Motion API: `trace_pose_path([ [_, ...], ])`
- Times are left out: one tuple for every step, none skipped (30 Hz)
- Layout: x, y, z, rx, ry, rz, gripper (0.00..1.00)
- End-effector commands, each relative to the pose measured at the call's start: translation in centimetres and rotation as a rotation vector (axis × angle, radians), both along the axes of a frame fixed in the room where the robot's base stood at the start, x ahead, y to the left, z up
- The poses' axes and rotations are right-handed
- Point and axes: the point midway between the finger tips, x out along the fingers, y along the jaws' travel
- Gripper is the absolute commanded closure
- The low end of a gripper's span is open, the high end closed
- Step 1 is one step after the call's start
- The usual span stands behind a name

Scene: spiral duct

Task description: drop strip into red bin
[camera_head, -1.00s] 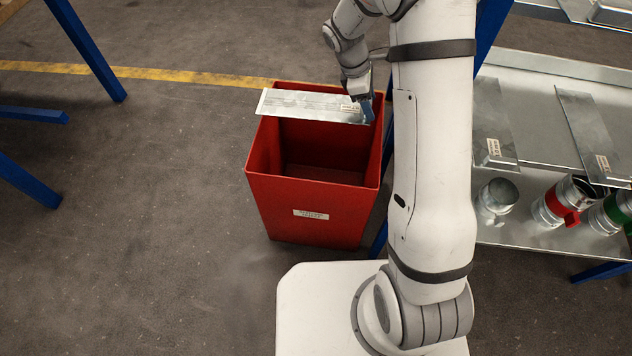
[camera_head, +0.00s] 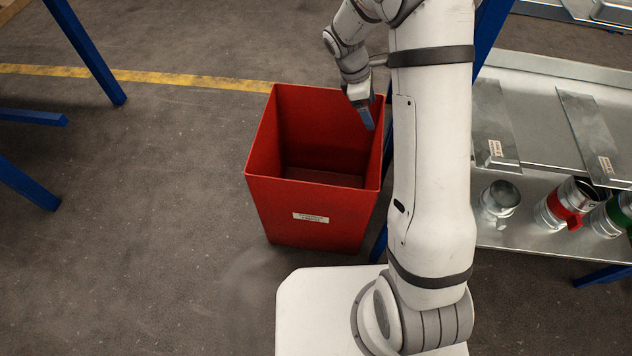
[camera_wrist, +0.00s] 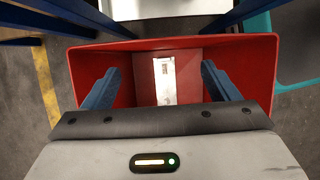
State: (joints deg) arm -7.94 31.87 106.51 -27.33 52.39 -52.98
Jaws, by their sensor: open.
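The red bin (camera_head: 312,215) stands on the floor left of my arm in the head view, with a small white label on its front. My gripper (camera_head: 368,118) is over the right part of its opening. In the wrist view my gripper (camera_wrist: 160,85) is open, its two blue fingers apart with nothing between them. Below, inside the red bin (camera_wrist: 262,60), the pale metal strip (camera_wrist: 165,82) shows between the fingers, well below them. In the head view the strip is hidden by the bin's front wall.
A metal table (camera_head: 525,155) on the right holds other metal strips (camera_head: 492,130) and several round duct pieces, one with a red band (camera_head: 566,200). Blue table legs (camera_head: 90,55) stand at the left. The floor left of the bin is clear.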

Motion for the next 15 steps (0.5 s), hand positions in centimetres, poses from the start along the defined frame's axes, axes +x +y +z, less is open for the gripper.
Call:
trace_pose_path([
  [0.1,0.2,0.6,0.000,-0.002,0.001,0.19],
  [0.1,0.3,0.9,0.000,-0.003,0.001,0.19],
  [0.2,0.5,1.5,0.000,-0.004,0.002,0.19],
  [0.3,0.7,2.0,0.000,-0.004,0.002,0.19],
  [0.3,0.9,2.5,0.001,-0.004,0.001,0.19],
  [0.4,1.2,3.2,0.000,-0.003,0.000,0.19],
  [0.5,1.4,3.7,0.001,-0.004,0.001,0.19],
  [0.5,1.6,4.2,0.001,-0.004,0.002,0.19],
  [0.6,1.9,4.8,0.000,-0.004,0.002,0.19],
  [0.6,2.1,5.3,0.000,-0.004,0.002,0.19],
  [0.7,2.2,5.6,0.000,-0.004,0.002,0.19],
  [0.7,2.4,6.1,0.000,-0.004,0.002,0.19],
  [0.8,2.5,6.4,0.000,-0.003,0.001,0.19],
  [0.8,2.6,6.6,0.000,-0.003,0.001,0.19],
  [0.8,2.8,6.8,0.000,-0.003,0.001,0.19],
])
